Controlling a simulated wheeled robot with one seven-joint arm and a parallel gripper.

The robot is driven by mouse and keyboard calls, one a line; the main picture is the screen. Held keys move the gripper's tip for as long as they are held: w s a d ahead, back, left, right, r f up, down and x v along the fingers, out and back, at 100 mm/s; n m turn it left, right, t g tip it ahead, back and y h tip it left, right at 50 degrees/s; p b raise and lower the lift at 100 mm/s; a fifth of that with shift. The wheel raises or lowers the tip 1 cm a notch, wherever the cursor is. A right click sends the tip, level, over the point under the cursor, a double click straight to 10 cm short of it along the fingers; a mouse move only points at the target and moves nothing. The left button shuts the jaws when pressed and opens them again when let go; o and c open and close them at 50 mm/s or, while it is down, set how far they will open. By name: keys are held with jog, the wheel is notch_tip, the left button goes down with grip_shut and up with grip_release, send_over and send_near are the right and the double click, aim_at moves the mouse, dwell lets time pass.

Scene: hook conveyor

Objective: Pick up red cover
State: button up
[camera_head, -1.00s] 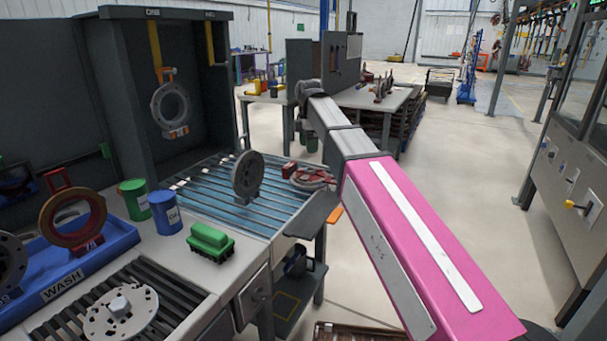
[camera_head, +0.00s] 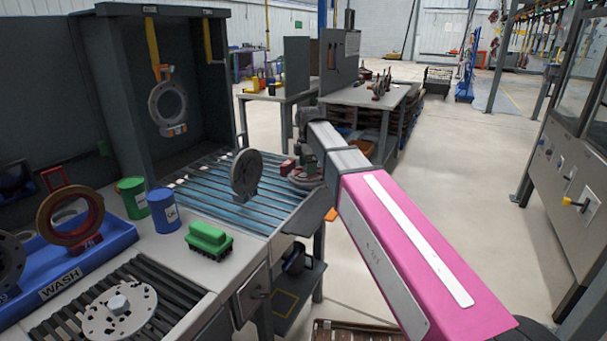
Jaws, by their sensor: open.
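The red cover (camera_head: 288,168) is a dark red part with a round grey-brown base. It lies at the right end of the slatted rack (camera_head: 205,196) in the head view. My arm reaches in from the lower right, and my gripper (camera_head: 312,168) points down over the right part of the cover, hiding some of it. The gripper is open. Its fingers are small and dark here, so I cannot tell whether they touch the cover.
A dark disc (camera_head: 246,175) stands upright on the rack, left of the cover. A ring part (camera_head: 167,103) hangs in the booth. A green brush (camera_head: 208,239), a blue can (camera_head: 164,211) and a green can (camera_head: 132,197) stand in front. A blue WASH tray (camera_head: 100,250) holds a red ring.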

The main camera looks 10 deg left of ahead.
grip_shut()
jog(key=shift+r, duration=0.15)
